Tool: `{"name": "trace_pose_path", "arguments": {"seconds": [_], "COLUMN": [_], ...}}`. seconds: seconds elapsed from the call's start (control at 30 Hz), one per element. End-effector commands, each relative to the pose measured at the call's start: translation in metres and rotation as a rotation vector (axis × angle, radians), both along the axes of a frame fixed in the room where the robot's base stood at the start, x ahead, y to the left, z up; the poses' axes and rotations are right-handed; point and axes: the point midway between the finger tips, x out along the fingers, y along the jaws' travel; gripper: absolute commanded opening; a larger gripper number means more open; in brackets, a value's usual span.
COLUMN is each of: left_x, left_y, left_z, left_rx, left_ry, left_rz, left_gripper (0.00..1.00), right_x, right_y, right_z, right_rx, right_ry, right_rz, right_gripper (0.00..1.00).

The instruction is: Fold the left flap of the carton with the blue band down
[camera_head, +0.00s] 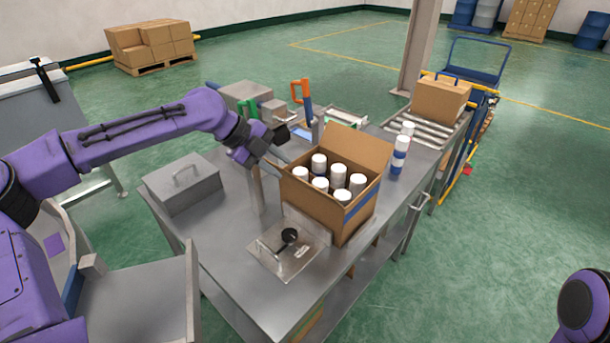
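The open brown carton (312,205) stands on the steel table, with several white-capped cans (341,174) upright inside. A blue band (361,203) shows on its right side. One wide flap (357,149) stands up at its far side. I cannot clearly make out the left flap; my gripper covers part of that edge. My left gripper (279,150) is at the carton's far left top edge, beside or touching it. Its fingers are too small and overlapped to tell whether they are open. My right gripper is out of view.
A steel fixture with a black knob (289,236) sits just in front of the carton. A lidded metal box (183,185) stands to the left. Blue-and-white cans (399,157) stand right of the carton. A closed carton (440,100) sits on the roller conveyor (423,128).

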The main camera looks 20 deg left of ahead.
Motion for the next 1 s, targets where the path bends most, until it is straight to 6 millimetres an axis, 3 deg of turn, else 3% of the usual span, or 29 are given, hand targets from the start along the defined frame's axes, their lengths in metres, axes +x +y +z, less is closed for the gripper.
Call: {"name": "trace_pose_path", "arguments": {"seconds": [0.13,0.33,0.7,0.73,0.8,1.0], "left_x": [0.016,0.032,0.035,0.035,0.035,0.035], "left_y": [-0.026,-0.045,-0.049,-0.049,-0.049,-0.048], "left_z": [-0.029,-0.058,-0.065,-0.065,-0.066,-0.066], "left_rx": [0.001,0.002,0.001,0.001,0.0,0.0], "left_ry": [0.01,0.008,0.004,0.004,0.005,0.005], "left_rz": [-0.013,-0.011,-0.008,-0.008,-0.007,-0.007], "left_gripper": [0.3,0.3,0.3,0.23,0.01,0.0], "right_x": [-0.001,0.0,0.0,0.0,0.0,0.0], "right_y": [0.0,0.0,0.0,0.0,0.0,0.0], "right_z": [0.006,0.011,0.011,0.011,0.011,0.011], "right_rx": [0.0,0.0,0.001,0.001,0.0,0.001], "right_ry": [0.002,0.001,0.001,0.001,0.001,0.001], "right_rz": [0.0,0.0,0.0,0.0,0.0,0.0], "right_gripper": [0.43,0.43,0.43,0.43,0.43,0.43]}}
